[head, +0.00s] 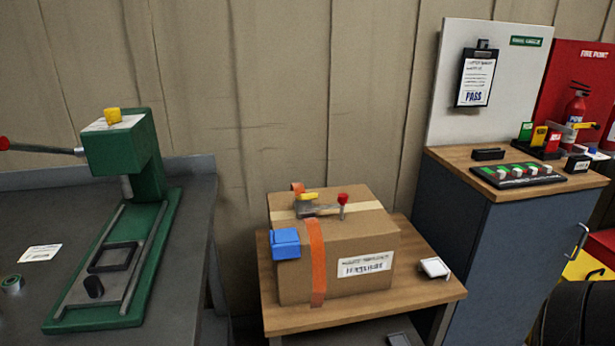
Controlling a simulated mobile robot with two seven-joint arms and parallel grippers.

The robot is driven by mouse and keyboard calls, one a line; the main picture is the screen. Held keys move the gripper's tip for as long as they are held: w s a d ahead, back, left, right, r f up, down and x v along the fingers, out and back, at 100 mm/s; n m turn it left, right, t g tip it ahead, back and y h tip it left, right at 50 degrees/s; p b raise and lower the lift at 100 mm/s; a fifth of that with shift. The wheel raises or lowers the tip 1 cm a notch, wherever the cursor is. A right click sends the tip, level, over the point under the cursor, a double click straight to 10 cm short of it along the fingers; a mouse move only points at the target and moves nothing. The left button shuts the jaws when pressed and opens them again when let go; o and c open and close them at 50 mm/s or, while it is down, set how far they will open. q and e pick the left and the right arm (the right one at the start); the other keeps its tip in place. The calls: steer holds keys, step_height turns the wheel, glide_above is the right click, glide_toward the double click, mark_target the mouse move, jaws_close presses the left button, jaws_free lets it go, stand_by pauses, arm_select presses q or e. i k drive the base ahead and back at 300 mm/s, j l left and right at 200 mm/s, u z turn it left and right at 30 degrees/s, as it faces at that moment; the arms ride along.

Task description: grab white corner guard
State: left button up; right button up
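A small white piece that looks like the white corner guard (434,268) lies on the wooden stand (350,311), near its right edge, just right of the cardboard box (335,285) and apart from it. A blue corner guard (285,243) sits on the box's front left top corner. An orange strap (316,262) runs down the box front, and a tool with a red knob and yellow part (322,206) rests on top. Neither of my grippers is in view.
A green press (120,230) with a red-tipped lever stands on the dark table (190,215) at left. A grey cabinet (520,245) at right carries a black tray (517,175) and small items. A grey object (399,340) shows below the stand top.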

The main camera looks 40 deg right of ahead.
mark_target(434, 267)
steer(key=z, duration=2.1)
steer(key=i+l+u, duration=0.35)
steer(key=i, duration=0.15)
steer(key=i+l+u, duration=0.35)
steer(key=i+l, duration=0.15)
steer(key=i+l+u, duration=0.35)
steer(key=l, duration=0.25)
